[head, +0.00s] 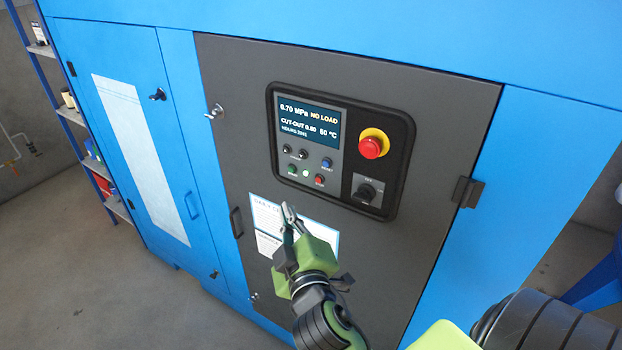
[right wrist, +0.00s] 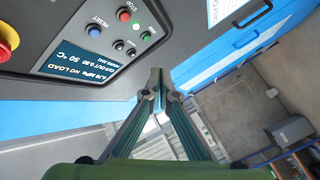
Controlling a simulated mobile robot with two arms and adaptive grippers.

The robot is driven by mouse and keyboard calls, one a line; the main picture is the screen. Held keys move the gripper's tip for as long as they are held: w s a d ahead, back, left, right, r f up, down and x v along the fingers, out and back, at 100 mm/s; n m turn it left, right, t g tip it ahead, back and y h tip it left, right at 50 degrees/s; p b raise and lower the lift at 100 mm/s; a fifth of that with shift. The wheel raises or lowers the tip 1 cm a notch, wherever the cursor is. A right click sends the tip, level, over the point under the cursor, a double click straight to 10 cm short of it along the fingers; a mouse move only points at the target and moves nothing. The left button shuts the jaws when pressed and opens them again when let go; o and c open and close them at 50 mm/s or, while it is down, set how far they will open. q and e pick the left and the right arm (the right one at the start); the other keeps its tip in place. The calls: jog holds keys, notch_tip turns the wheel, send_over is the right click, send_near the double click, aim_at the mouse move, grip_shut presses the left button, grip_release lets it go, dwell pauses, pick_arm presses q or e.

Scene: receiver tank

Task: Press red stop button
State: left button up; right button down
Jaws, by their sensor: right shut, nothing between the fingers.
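A small red button (head: 320,180) sits in the lower row of the control panel (head: 396,190), right of a green button (head: 293,170). The red button also shows in the right wrist view (right wrist: 124,14), near the top. A larger red mushroom button (head: 371,147) on a yellow ring is higher on the panel's right; its edge shows in the wrist view (right wrist: 6,40). My right gripper (head: 289,212) is shut and empty, pictured below the panel, in front of a white sheet. It also shows in the wrist view (right wrist: 158,85), apart from the buttons. My left gripper is out of view.
The panel has a display (head: 308,121), a blue button (head: 326,163) and a black rotary switch (head: 366,192). It is set in a dark cabinet door (head: 440,105) with a protruding latch (head: 467,192). A shelf (head: 70,115) stands far left. The floor there is clear.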

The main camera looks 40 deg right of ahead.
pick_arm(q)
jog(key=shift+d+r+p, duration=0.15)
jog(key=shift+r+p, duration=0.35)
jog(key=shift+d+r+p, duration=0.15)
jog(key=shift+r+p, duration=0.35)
pick_arm(e)
send_near(309, 175)
jog(key=shift+w+d+f, duration=0.1)
jog(key=shift+w+d, duration=0.1)
jog(key=shift+w, duration=1.75)
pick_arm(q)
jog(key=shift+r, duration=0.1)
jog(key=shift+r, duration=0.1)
pick_arm(e)
jog(key=shift+w+d, duration=0.15)
jog(key=shift+d, duration=0.25)
pick_arm(q)
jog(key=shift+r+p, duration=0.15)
jog(key=shift+p, duration=0.2)
pick_arm(e)
jog(key=shift+w+d, duration=0.15)
jog(key=shift+d, duration=0.2)
jog(key=shift+s+a, duration=0.35)
jog(key=shift+a, duration=0.4)
